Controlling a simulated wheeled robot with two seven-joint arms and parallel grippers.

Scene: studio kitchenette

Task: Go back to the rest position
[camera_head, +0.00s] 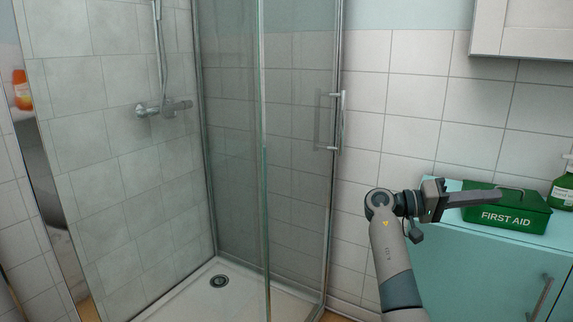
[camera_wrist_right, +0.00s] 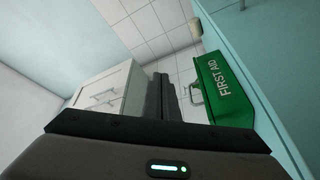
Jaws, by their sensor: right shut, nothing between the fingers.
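My right gripper (camera_head: 474,199) is raised on its arm at the right of the head view. It is shut and empty, its fingers pointing right. In the head view it overlaps the upper left of a green first aid box (camera_head: 507,211); I cannot tell how far apart they are. In the right wrist view the shut fingers (camera_wrist_right: 161,97) point up the picture, with the first aid box (camera_wrist_right: 222,90) to their right and a gap between. My left gripper is not in view.
The first aid box stands on a teal cabinet (camera_head: 480,270), with a green bottle (camera_head: 563,188) at its right. A white wall cabinet (camera_head: 525,28) hangs above. A glass shower enclosure with a door handle (camera_head: 340,122) fills the middle. An orange bottle (camera_head: 22,90) is at far left.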

